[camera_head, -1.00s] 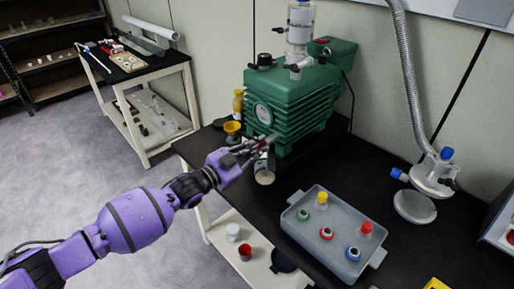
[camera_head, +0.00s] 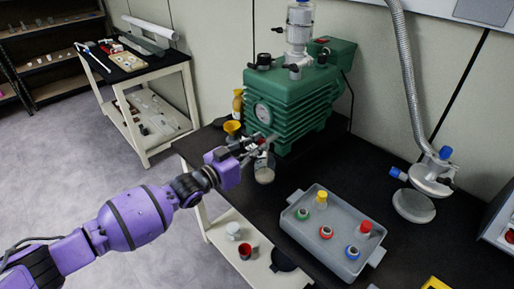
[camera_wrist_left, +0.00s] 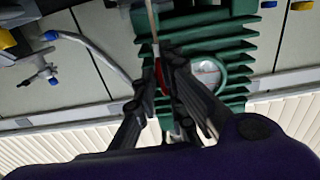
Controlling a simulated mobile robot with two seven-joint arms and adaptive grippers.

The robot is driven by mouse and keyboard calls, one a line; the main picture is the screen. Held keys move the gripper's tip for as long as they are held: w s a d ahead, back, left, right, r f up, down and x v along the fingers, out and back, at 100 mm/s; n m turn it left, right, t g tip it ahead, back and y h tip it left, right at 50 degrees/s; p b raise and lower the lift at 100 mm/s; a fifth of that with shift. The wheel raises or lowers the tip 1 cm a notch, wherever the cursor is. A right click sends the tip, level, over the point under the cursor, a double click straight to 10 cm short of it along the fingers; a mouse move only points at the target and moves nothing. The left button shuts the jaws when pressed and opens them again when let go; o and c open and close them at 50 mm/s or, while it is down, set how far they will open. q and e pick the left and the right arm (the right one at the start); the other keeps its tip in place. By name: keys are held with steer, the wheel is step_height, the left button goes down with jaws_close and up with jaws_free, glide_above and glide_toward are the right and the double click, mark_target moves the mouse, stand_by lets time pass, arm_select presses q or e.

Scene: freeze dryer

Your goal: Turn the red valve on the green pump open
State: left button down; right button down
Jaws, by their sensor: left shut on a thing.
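The green pump (camera_head: 295,100) stands on the black bench top, with a round gauge on its near-left face. The red valve (camera_head: 262,141) is at the pump's lower front, small and mostly covered by my left gripper. My left gripper (camera_head: 254,147) reaches it from the left and is shut on it. In the left wrist view the red valve (camera_wrist_left: 159,72) shows as a thin red strip between the dark fingers of my left gripper (camera_wrist_left: 166,68), in front of the pump's green fins (camera_wrist_left: 205,45). My right gripper is not in view.
A small glass jar (camera_head: 264,174) hangs just below the gripper. A yellow funnel (camera_head: 232,128) stands left of the pump. A grey tray (camera_head: 315,248) with several coloured-cap vials lies in front. A grey hose (camera_head: 406,70) runs down at right.

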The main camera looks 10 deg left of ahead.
arm_select(q)
steer(key=shift+w+a+r, duration=0.2)
steer(key=shift+r, duration=0.15)
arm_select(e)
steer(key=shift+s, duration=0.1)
arm_select(q)
steer(key=c, duration=1.9)
jaws_free()
steer(key=shift+c, duration=0.2)
steer(key=shift+f, duration=0.2)
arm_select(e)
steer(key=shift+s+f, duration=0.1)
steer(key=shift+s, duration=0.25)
arm_select(q)
steer(key=v, duration=1.2)
steer(key=shift+a, duration=0.1)
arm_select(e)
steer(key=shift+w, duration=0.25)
